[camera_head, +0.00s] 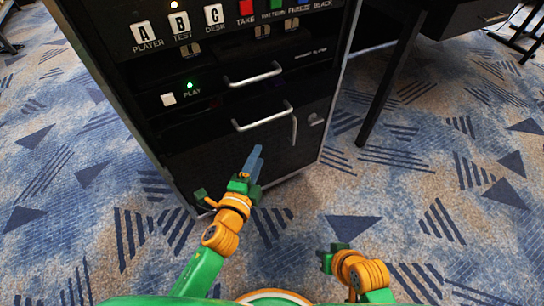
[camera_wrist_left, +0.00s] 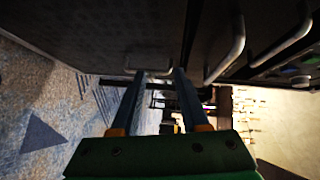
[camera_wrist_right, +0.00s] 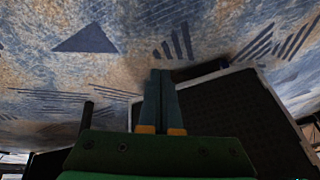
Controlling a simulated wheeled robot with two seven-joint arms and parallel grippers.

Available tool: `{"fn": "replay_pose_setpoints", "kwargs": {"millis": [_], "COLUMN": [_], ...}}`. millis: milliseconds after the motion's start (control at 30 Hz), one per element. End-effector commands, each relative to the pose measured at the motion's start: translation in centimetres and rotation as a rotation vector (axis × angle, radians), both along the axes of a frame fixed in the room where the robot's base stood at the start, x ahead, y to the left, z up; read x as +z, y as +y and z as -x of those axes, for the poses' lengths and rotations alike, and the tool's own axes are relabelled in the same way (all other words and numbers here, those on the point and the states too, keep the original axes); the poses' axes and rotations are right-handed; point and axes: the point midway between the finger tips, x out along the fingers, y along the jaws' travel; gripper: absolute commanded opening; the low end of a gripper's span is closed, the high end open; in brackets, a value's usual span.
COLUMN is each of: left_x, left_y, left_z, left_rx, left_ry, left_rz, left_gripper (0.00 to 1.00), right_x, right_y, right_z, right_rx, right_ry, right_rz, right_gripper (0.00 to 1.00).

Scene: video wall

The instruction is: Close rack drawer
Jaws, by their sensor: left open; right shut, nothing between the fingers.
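The black rack (camera_head: 230,150) stands upright at centre in the head view. Its front has two horizontal metal handles, an upper one (camera_head: 253,75) and a lower one (camera_head: 262,117), on dark drawer fronts. How far either drawer sticks out is hard to tell. My left gripper (camera_head: 255,160) is open and empty in front of the lower rack panel, below the lower handle. In the left wrist view its fingers (camera_wrist_left: 158,75) point along the rack front, with handles beyond and to the right. My right gripper (camera_head: 326,258) is low, right of the rack; its fingers (camera_wrist_right: 160,75) are shut and empty.
A short vertical handle (camera_head: 294,130) is on the lower rack panel. A dark desk (camera_head: 470,15) with a leg stands at upper right.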

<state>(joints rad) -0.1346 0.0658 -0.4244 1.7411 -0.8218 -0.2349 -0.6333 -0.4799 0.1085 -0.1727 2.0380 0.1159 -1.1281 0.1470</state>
Motion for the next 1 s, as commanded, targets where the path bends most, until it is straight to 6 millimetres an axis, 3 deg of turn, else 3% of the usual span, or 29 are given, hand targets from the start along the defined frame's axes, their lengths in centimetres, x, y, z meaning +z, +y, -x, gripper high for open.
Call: {"fn": "replay_pose_setpoints", "kwargs": {"millis": [33,100,233,533,900,1000], "left_x": [0.7,4.1,6.9,7.7,7.8,7.8], "left_y": [-0.6,-1.1,-1.5,-2.9,-3.1,-3.1], "left_z": [-0.3,-0.3,-0.9,-5.9,-6.9,-6.8], "left_rx": [-0.016,-0.021,-0.017,-0.017,-0.017,-0.017], "left_ry": [-0.131,-0.255,-0.33,-0.325,-0.32,-0.32], "left_rz": [-0.057,-0.123,-0.164,-0.161,-0.159,-0.159], "left_gripper": [0.45,0.45,0.45,0.45,0.45,0.2], "right_x": [-3.9,-4.7,-4.3,-2.9,-2.4,-2.4], "right_y": [-1.4,-2.9,-3.8,-3.7,-3.7,-3.7], "right_z": [1.2,2.6,3.3,3.3,3.4,3.4], "right_rx": [0.041,0.087,0.114,0.112,0.112,0.112], "right_ry": [0.041,0.091,0.123,0.112,0.111,0.111], "right_rz": [0.073,0.147,0.191,0.186,0.184,0.184], "right_gripper": [0.0,0.0,0.0,0.0,0.0,0.0]}}
